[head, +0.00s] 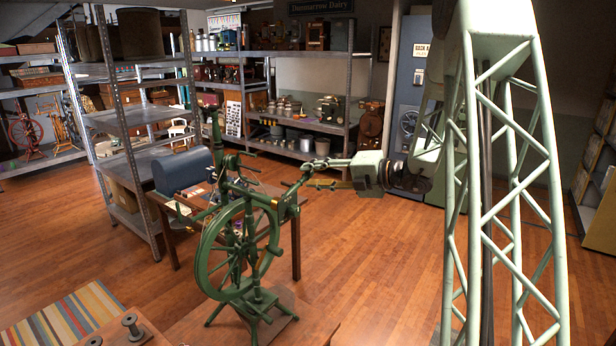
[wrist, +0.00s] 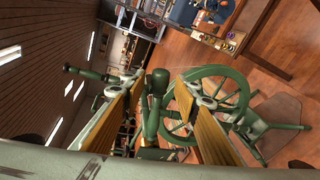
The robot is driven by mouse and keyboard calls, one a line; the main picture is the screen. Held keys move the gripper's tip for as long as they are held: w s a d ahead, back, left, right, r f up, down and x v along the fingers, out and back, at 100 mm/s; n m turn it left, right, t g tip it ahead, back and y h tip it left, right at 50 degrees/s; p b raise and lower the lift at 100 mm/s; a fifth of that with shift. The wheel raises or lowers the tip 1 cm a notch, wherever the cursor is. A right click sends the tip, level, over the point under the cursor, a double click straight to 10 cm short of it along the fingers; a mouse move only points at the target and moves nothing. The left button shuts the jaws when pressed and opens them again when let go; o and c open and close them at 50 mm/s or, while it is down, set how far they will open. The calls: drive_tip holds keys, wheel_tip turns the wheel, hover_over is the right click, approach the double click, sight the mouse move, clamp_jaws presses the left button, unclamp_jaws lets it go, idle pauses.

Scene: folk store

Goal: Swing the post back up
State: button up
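A green spinning wheel (head: 212,262) stands on a wooden top in the head view, and its spoked wheel also shows in the wrist view (wrist: 239,93). A thin green upright (head: 216,140) rises at its left side. My gripper (head: 304,175) reaches in from the right, its two fingers spread beside the wheel's upper right. In the wrist view, a turned green post (wrist: 154,105) with a rounded knob lies between my gripper's fingers (wrist: 163,78). Gaps show on both sides, so the fingers appear open around it. The post's lower end is partly hidden.
A desk (head: 283,215) with a blue rounded case (head: 182,170) stands behind the wheel. Metal shelves (head: 125,120) stand at the left and back. A spool (head: 131,325) sits at the front left, near a striped rug (head: 68,318). The wooden floor right of the wheel is clear.

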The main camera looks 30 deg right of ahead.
drive_tip(key=shift+x, duration=0.9)
drive_tip(key=shift+c, duration=0.7)
clamp_jaws()
